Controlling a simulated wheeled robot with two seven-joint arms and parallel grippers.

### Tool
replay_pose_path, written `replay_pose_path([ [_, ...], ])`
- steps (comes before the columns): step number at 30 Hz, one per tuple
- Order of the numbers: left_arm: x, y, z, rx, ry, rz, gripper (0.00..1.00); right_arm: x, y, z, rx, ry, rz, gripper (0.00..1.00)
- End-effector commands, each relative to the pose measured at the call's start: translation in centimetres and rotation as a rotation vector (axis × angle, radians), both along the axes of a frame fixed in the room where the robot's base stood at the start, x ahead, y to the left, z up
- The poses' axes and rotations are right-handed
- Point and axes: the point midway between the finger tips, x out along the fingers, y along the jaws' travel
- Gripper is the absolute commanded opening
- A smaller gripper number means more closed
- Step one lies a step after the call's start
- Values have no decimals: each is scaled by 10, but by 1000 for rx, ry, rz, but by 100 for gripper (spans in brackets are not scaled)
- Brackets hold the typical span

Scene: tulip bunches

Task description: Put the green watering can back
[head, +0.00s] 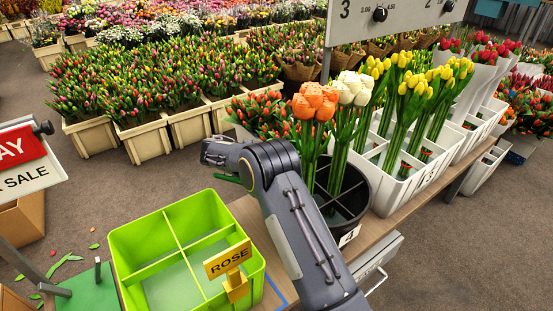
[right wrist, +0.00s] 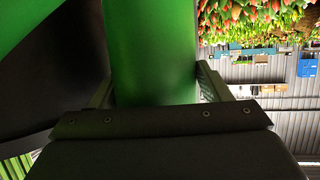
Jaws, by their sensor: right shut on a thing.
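My right gripper (right wrist: 155,95) is shut on a smooth green part of the green watering can (right wrist: 150,45), which stands between its two fingers in the right wrist view. A wider green surface and a dark area fill the upper left of that view. In the head view my right arm reaches up from the bottom right and bends left above the table. Only a small green sliver (head: 229,180) shows below the arm; I cannot tell if it is the can. The rest of the can and the fingertips are hidden there. My left gripper is not in view.
A lime green divided crate (head: 135,240) with a ROSE sign (head: 228,259) stands below the arm. A black bucket (head: 352,195) of tulips and a white divided crate (head: 405,190) stand on the wooden table (head: 420,193) to the right. A green stand (head: 97,292) is at lower left.

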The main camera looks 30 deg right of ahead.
Motion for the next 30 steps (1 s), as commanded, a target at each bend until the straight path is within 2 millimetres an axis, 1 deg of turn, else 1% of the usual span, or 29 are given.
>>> replay_pose_path([
  [5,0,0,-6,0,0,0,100,0,0,-3,-1,-1,1,0],
  [6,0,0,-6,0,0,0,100,0,0,-4,0,0,0,72],
  [8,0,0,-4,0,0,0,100,0,0,-3,0,0,0,79],
  [16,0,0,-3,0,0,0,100,0,0,-2,0,1,0,79],
  [19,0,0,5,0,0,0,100,0,0,4,0,0,-1,79],
  [20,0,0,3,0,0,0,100,1,5,4,0,0,2,79],
  [27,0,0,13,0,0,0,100,6,43,20,-1,-1,3,79],
  [30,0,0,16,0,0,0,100,8,57,25,-1,-1,2,79],
])
